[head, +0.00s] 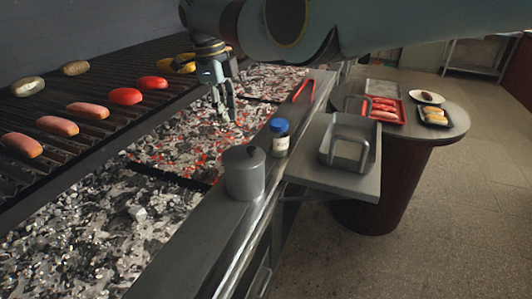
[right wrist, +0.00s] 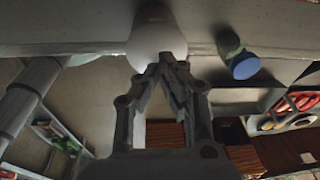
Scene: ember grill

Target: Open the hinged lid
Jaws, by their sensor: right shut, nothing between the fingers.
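A grey metal pot (head: 244,174) stands on the grill's front ledge in the head view. Its flat top with a small dark knob looks closed; I cannot make out a hinge. My right gripper (head: 223,112) is shut and empty, pointing down above the coals, behind the pot and apart from it. In the right wrist view my right gripper (right wrist: 168,66) shows its fingertips together, overlapping a pale rounded thing (right wrist: 157,38) that may be the pot; contact cannot be judged. My left gripper is not in view.
A blue-capped jar (head: 280,137) stands close beside the pot. Red tongs (head: 304,90) lie farther along the ledge. A grey pan (head: 328,152) sits on the side shelf. A round table (head: 456,121) holds food trays.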

